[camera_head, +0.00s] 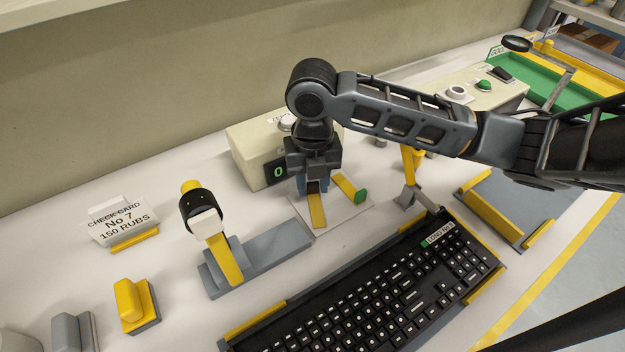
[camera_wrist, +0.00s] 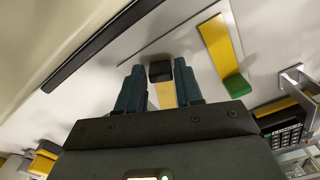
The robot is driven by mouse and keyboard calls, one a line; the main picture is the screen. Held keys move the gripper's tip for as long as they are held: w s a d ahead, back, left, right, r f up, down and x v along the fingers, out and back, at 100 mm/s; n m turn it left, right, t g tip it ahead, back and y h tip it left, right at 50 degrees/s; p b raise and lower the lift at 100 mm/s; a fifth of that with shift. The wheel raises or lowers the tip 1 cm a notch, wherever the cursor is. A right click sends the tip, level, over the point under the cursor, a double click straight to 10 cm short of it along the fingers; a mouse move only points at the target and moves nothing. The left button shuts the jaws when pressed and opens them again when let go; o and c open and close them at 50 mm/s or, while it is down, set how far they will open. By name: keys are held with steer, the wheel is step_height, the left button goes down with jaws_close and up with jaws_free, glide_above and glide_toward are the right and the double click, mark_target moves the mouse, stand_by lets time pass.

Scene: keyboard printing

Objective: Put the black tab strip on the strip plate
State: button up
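The black tab strip is a yellow strip (camera_head: 317,209) with a black tab. In the wrist view its black tab (camera_wrist: 160,71) shows between the fingertips and its yellow body (camera_wrist: 167,95) runs back under the gripper. My gripper (camera_head: 313,187) points down over the pale strip plate (camera_head: 337,219). The fingers (camera_wrist: 160,80) appear closed on both sides of the tab. The strip is over or on the plate; whether it touches is hard to tell. A yellow strip with a green tab (camera_head: 348,186) lies to the right on the plate, also in the wrist view (camera_wrist: 224,52).
A beige box with a green "0" display (camera_head: 254,152) stands right behind the plate. A black keyboard (camera_head: 365,290) lies in front. A grey stand with a yellow post (camera_head: 225,260) is to the left. A metal bracket (camera_head: 410,190) stands close on the right.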

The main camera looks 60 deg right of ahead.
mark_target(312, 184)
steer(key=shift+o, duration=1.1)
steer(key=shift+r, duration=0.1)
step_height(312, 184, up, 12)
steer(key=shift+r, duration=0.1)
stand_by(0.8)
